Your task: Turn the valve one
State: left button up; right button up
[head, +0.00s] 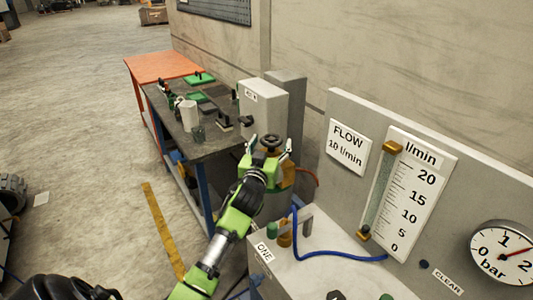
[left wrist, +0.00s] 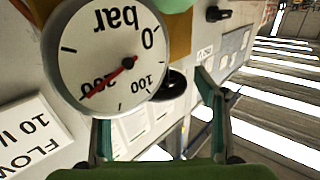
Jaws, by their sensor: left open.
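A dark round handwheel (head: 270,141) tops a cylinder (head: 273,207) with brass fittings; the wheel also shows, partly hidden by a gauge, in the left wrist view (left wrist: 174,85). My left gripper (head: 269,148) is open, its fingers appearing on either side of the wheel; I cannot tell whether they touch it. In the left wrist view, the right finger (left wrist: 216,115) shows clearly, while the gauge hides part of the left one. A plate marked ONE (head: 264,253) is on the front bench (head: 330,270), near a green knob (head: 271,230). My right gripper is not in view.
A round bar gauge (left wrist: 110,55) fills the near left wrist view. A flow panel (head: 345,115) with a tube scale (head: 422,190) and pressure dial (head: 505,252) stands at right. A blue hose (head: 340,255) crosses the bench.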

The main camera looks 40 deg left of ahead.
pick_arm(q)
jog(key=v, duration=1.1)
jog(key=shift+s, duration=0.15)
jog(key=s+a+m+t+h, duration=0.2)
jog(key=a+m+h, duration=0.15)
jog(key=a, duration=0.25)
jog(key=w+h, duration=0.1)
jog(key=w, duration=0.3)
jog(key=w+d+m+h+p, duration=0.1)
jog(key=w+h, duration=0.1)
jog(key=w, duration=0.1)
jog(key=w+r+h, duration=0.1)
jog(key=w, duration=0.3)
jog(key=shift+w+d+m+g+h, duration=0.2)
jog(key=shift+w+m+g+h, duration=0.05)
jog(key=shift+w+m+g, duration=0.15)
jog(key=shift+w+d+f+p, duration=0.15)
jog(key=shift+w+p, duration=0.3)
jog(key=shift+w, duration=0.45)
